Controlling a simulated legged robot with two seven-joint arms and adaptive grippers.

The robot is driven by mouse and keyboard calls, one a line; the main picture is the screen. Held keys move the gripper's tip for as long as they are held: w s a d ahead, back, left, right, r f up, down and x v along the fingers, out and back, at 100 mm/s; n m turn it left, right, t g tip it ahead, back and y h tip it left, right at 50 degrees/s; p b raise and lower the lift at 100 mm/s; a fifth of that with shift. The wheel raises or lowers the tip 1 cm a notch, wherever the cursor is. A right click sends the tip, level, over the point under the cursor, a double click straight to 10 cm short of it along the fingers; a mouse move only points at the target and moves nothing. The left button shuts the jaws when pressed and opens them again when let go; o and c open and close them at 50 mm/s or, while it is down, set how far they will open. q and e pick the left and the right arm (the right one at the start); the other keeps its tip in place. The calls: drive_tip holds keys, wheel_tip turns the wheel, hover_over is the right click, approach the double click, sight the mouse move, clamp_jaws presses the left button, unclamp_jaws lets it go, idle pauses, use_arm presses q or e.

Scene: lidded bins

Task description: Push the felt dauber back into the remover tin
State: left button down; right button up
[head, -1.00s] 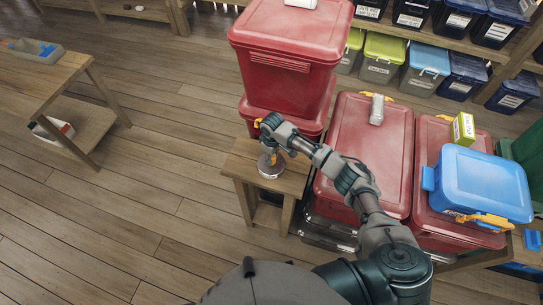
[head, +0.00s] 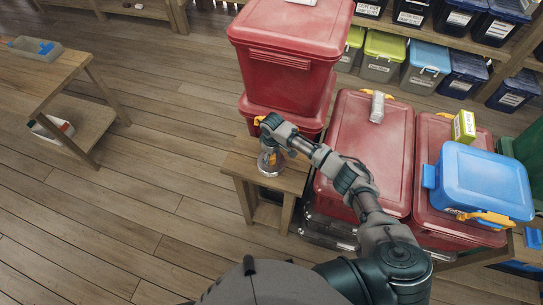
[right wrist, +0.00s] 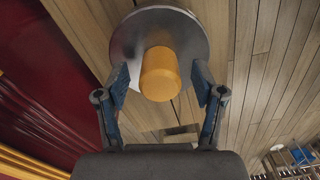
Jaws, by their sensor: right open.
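The remover tin (head: 270,168) is a round grey metal tin on a small wooden stand (head: 240,166). In the right wrist view its disc-shaped metal top (right wrist: 195,35) lies beyond the fingers. The felt dauber's orange cylindrical grip (right wrist: 160,74) stands in front of that top, between the fingers. My right gripper (right wrist: 163,78) is open, a finger on each side of the dauber with a gap to each. In the head view my right gripper (head: 270,148) is over the tin. How deep the dauber sits is hard to tell. My left gripper is not in view.
Stacked red lidded bins (head: 290,75) stand right behind the stand. More red bins (head: 365,150) and a blue-lidded bin (head: 482,182) are on the right. A wooden bench (head: 60,85) is at the left. The floor between is clear.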

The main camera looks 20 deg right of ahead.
wheel_tip(320, 180, up, 12)
idle(0.4)
drive_tip(key=shift+f, duration=0.15)
